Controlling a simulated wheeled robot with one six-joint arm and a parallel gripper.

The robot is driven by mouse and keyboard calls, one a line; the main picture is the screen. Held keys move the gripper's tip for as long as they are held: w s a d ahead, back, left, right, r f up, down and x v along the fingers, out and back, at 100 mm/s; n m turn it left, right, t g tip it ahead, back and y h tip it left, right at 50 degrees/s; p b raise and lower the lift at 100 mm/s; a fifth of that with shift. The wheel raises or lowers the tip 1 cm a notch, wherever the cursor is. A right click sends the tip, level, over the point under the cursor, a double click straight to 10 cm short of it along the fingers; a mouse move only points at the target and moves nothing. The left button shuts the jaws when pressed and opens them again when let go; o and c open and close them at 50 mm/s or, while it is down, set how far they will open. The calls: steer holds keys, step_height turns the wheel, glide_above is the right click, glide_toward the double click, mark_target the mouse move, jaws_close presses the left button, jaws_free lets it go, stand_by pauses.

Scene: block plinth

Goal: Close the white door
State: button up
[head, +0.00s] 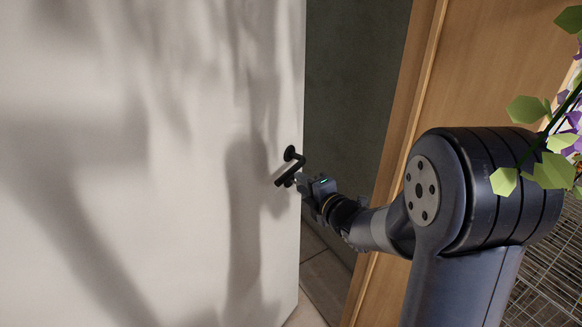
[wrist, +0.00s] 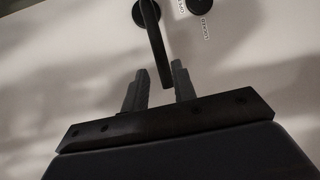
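The white door (head: 150,130) fills the left of the head view and stands open, with a gap between its right edge and the wooden frame. Its black lever handle (head: 291,168) is near that edge. In the wrist view the lever (wrist: 154,40) hangs down from its round base, and its lower end is between my fingertips. My gripper (head: 294,180) is at the handle in the head view; in the wrist view its two fingers (wrist: 159,69) are apart, one on each side of the lever. I cannot tell whether either finger touches it.
A wooden door frame (head: 407,100) and wood panel (head: 500,70) stand to the right. A dark grey wall (head: 350,90) and tiled floor (head: 325,275) show through the gap. Purple flowers with green leaves (head: 555,170) and a wire rack (head: 555,265) are at far right.

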mark_target(290, 176)
steer(key=p+x, duration=0.2)
steer(key=x, duration=0.7)
steer(key=shift+a, duration=0.15)
steer(key=shift+w+f, duration=0.1)
jaws_close()
